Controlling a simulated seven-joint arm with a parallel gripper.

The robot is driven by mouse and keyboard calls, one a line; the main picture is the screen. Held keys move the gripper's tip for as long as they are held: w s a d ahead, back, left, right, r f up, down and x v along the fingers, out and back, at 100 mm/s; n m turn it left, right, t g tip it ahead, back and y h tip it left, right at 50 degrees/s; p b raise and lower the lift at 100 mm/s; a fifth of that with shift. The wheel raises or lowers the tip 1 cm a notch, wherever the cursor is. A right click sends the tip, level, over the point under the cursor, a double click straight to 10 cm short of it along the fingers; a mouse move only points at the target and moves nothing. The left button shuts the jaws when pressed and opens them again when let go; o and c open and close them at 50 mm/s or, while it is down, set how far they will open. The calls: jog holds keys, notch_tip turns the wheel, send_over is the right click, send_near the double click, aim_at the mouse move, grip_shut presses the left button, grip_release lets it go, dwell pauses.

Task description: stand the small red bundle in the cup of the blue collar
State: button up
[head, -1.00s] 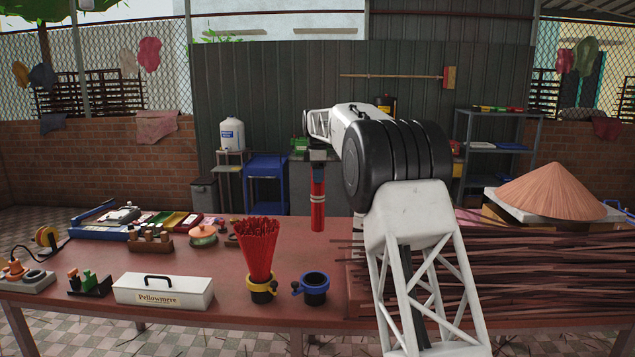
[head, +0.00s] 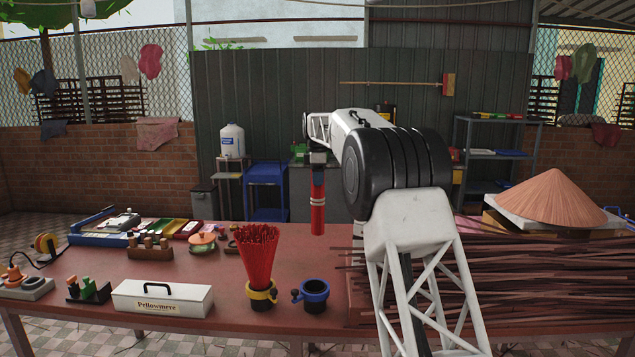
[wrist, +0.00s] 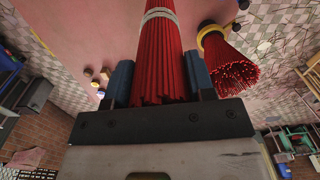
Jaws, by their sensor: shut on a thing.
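My gripper (head: 318,160) is shut on the small red bundle (head: 318,206), which hangs upright in the air above the table. The bundle has pale bands around it. In the wrist view, the bundle (wrist: 160,45) sits between the two blue fingers of my gripper (wrist: 160,82). The blue collar (head: 314,287) stands on the table near its front edge, around a dark cup whose mouth is open and looks empty. In the head view the bundle appears above the cup, with a clear gap between them. I cannot clearly make out the blue collar in the wrist view.
A large red bundle (head: 258,250) stands in a yellow collar (head: 262,293) just left of the blue collar; it also shows in the wrist view (wrist: 230,72). A white box (head: 162,297) stands further left. Dark sticks (head: 500,275) cover the table's right side.

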jog(key=shift+r, duration=4.85)
jog(key=s+f, duration=1.7)
jog(key=f, duration=0.1)
jog(key=shift+a+f, duration=0.1)
jog(key=shift+f, duration=0.15)
notch_tip(320, 180, down, 9)
